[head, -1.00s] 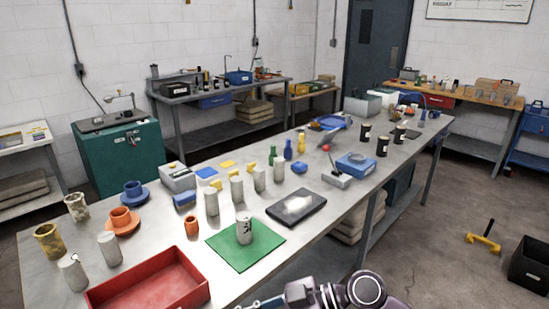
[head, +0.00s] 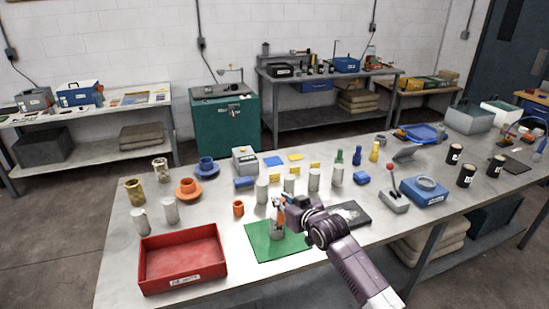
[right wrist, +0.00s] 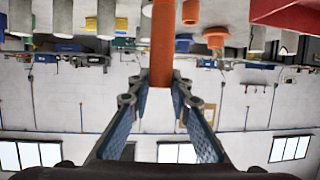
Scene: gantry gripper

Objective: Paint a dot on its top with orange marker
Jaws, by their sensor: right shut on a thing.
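My right gripper (head: 281,207) is shut on the orange marker (right wrist: 162,45) at the near middle of the table. In the right wrist view the marker stands between the two fingers, its far end beyond the top edge. My left gripper is not in view.
A red tray (head: 148,268) lies left of the mat, with a small orange cup (head: 238,208) behind. Several pale cylinders (head: 314,180) stand behind the gripper. A dark pad (head: 355,214) lies to the right, by a blue box (head: 426,191).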

